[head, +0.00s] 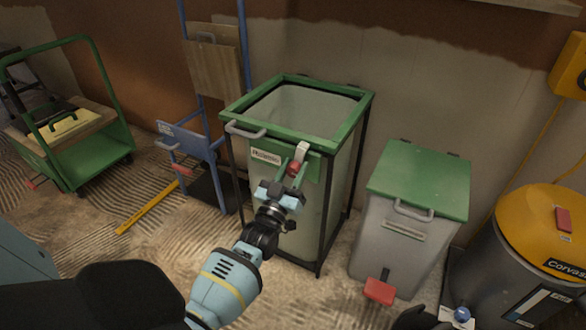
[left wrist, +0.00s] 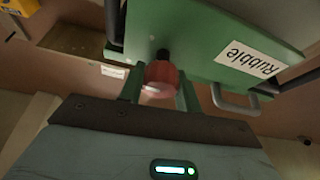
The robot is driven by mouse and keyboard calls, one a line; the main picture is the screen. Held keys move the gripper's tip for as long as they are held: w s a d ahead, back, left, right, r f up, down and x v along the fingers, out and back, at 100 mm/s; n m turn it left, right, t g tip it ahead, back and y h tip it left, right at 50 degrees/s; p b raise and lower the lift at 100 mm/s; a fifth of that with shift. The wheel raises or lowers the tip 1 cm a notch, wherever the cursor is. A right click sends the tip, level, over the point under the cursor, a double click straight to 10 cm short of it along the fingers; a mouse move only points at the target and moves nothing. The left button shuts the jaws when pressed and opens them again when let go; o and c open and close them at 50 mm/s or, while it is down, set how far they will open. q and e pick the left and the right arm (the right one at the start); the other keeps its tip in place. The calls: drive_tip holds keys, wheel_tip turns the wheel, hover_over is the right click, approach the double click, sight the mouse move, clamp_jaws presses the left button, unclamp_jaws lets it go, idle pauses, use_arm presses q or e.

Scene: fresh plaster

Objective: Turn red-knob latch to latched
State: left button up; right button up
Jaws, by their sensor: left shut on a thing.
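The red knob (head: 293,168) of the latch sits at the front top edge of the green-rimmed bin (head: 330,142) labelled Rubble. A pale latch piece (head: 301,151) shows just above the knob. My left gripper (head: 290,174) reaches up to the bin's front, its green fingers on either side of the knob. In the left wrist view the red knob (left wrist: 161,76) sits between the two fingers (left wrist: 162,90), on a dark stem against the green panel (left wrist: 195,45). The gripper is shut on the knob. The fingers hide part of the latch, and I cannot tell its exact setting. My right gripper is not in view.
A grey bin with a green lid (head: 420,178) and red pedal (head: 379,291) stands to the right. A yellow-topped drum (head: 545,225) is further right. A blue hand truck (head: 195,140) and green cart (head: 90,155) stand left. A yellow bar (head: 147,207) lies on the floor.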

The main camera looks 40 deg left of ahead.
use_arm(q)
drive_tip(key=n+y, duration=0.1)
drive_tip(key=n, duration=0.1)
drive_tip(key=shift+r+n+g+p, duration=0.1)
drive_tip(key=shift+n+g+p, duration=0.2)
drive_tip(key=shift+n+p, duration=0.1)
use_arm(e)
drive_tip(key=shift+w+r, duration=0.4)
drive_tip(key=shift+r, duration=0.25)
use_arm(q)
drive_tip(key=o, duration=1)
drive_tip(key=shift+c, duration=0.2)
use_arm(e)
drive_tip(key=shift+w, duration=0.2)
use_arm(q)
drive_tip(key=p+v, duration=0.1)
drive_tip(key=v, duration=0.7)
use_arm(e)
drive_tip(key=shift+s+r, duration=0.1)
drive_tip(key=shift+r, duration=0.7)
